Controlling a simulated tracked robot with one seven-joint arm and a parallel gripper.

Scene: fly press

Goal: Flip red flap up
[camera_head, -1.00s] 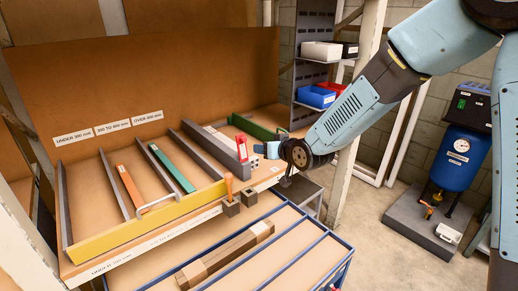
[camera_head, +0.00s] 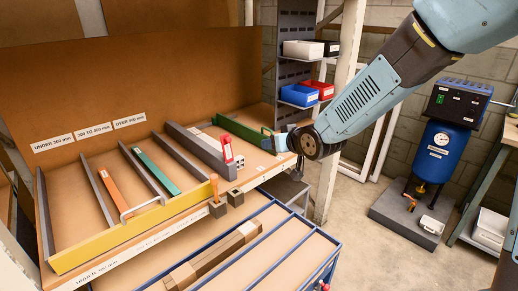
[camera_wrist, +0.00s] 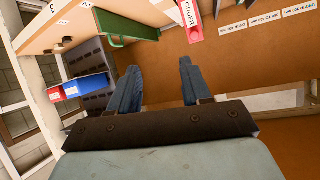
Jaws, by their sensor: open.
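The red flap (camera_head: 227,150), with a white label, stands at the front end of a grey channel bar (camera_head: 200,148) on the sorting bench. It looks roughly upright. In the wrist view, the red flap (camera_wrist: 192,20) shows at the top edge, lettered "ORDER" and partly cut off. My gripper (camera_head: 277,142) is to the right of the flap, clear of it. Its two blue fingers (camera_wrist: 158,66) are spread apart with nothing between them. The wrist view is upside down.
A green angle piece (camera_head: 245,133) lies behind the flap, near my gripper. Blue and red bins (camera_head: 300,95) stand on a rack behind.

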